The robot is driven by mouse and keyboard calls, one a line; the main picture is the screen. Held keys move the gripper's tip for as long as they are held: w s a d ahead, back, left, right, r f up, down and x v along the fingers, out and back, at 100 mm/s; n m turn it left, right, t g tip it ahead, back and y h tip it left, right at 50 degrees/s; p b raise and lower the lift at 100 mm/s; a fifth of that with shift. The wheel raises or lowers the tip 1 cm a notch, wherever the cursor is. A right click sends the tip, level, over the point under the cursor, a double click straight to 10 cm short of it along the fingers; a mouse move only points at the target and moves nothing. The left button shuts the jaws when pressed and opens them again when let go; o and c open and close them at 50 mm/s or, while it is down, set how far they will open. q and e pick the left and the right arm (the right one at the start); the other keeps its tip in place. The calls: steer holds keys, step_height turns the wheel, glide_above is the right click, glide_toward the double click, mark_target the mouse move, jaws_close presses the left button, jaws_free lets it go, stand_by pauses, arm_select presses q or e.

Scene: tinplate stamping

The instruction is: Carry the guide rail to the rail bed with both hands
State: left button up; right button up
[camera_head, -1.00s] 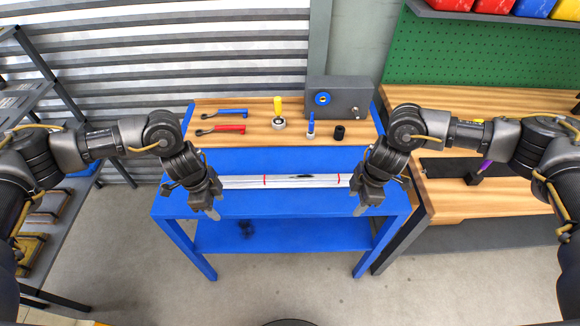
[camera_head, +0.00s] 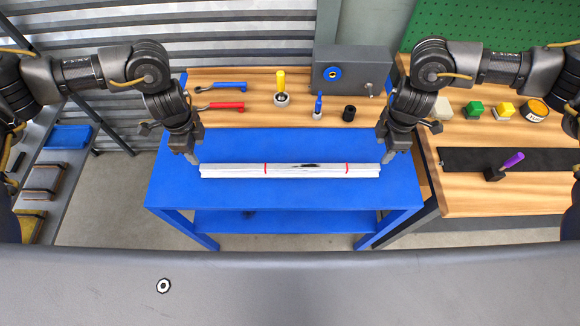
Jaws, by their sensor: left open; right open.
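The guide rail (camera_head: 300,171) is a long silvery-white bar with two red bands and a dark mark. It lies across the blue table (camera_head: 285,201), with both ends visible. My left gripper (camera_head: 192,157) is open at the rail's left end, pointing down. My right gripper (camera_head: 386,156) is open at the right end, also pointing down. Neither holds the rail; I cannot tell whether the fingertips touch it. A long dark plate (camera_head: 453,160) on the right wooden bench may be the rail bed. A small block with a purple handle (camera_head: 509,162) stands at its front edge.
Behind the rail, a wooden shelf (camera_head: 260,117) holds blue and red tools, knobs and a grey box (camera_head: 352,62). Coloured blocks (camera_head: 473,110) stand behind the dark plate. A rack (camera_head: 52,165) stands at left. The blue tabletop before the rail is clear.

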mark_target(207, 166)
arm_select(q)
steer(key=f, duration=1.1)
steer(key=shift+w, duration=0.2)
arm_select(e)
steer(key=f, duration=1.1)
steer(key=shift+w, duration=0.25)
arm_select(q)
jaws_close()
arm_select(e)
jaws_close()
arm_select(q)
steer(key=shift+r, duration=0.1)
arm_select(e)
steer(key=shift+r, duration=0.1)
